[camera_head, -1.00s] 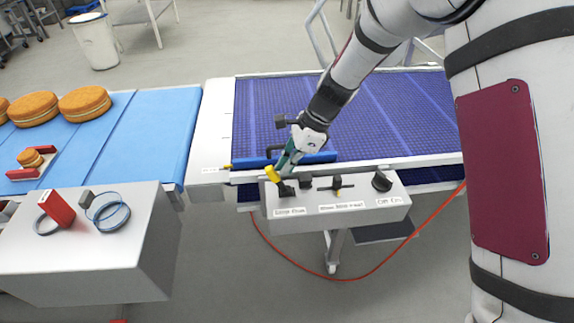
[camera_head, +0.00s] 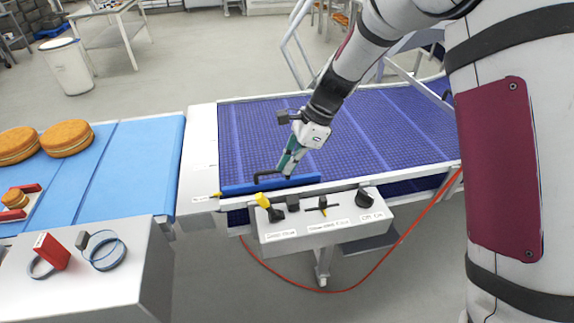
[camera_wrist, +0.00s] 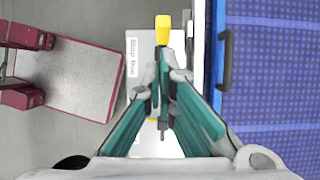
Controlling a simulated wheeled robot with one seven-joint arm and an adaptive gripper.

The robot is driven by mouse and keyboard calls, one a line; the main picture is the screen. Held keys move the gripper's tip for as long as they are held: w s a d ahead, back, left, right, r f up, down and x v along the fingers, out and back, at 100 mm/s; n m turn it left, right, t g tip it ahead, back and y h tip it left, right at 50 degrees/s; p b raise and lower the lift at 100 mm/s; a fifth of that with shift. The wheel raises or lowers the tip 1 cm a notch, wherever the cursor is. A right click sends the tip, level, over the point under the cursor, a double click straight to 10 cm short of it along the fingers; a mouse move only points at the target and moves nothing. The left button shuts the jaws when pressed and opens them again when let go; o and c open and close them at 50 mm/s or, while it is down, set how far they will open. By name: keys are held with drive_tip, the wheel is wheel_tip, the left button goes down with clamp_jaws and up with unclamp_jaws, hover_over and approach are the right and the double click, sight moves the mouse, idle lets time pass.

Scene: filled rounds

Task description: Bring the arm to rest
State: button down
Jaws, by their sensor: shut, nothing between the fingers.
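My gripper (camera_head: 286,165) is shut and empty. In the head view it hangs above the near edge of the blue mesh conveyor, beside a blue bar with a black handle (camera_head: 268,178) and above the control box (camera_head: 325,229). In the wrist view my gripper (camera_wrist: 162,122) points down over the box, its green fingers together. A yellow-tipped lever (camera_wrist: 162,30) shows just beyond the fingertips; it also shows in the head view (camera_head: 264,202), apart from the fingers. The box carries several dark knobs and white labels.
A blue belt (camera_head: 120,165) with filled round cakes (camera_head: 67,138) lies at left. A grey cabinet (camera_head: 90,280) with a red block and blue rings stands in front. An orange cable (camera_head: 380,262) hangs below the control box. Open floor lies behind.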

drive_tip(key=s+d+r+n+t+h, duration=0.1)
drive_tip(key=s+d+r+n+t, duration=0.1)
drive_tip(key=s+d+r+n, duration=0.45)
drive_tip(key=s+d+r+n+t, duration=0.1)
drive_tip(key=s+d+r, duration=0.3)
drive_tip(key=r, duration=0.6)
drive_tip(key=s+d+r+n+t+h+b, duration=0.1)
drive_tip(key=s+d+r+n+t+h, duration=0.2)
drive_tip(key=s+d+n, duration=0.4)
drive_tip(key=shift+s+d+r+t+h, duration=0.2)
drive_tip(key=shift+s+d+t+h, duration=0.25)
drive_tip(key=shift+s+d, duration=2.4)
drive_tip(key=shift+s+a, duration=0.6)
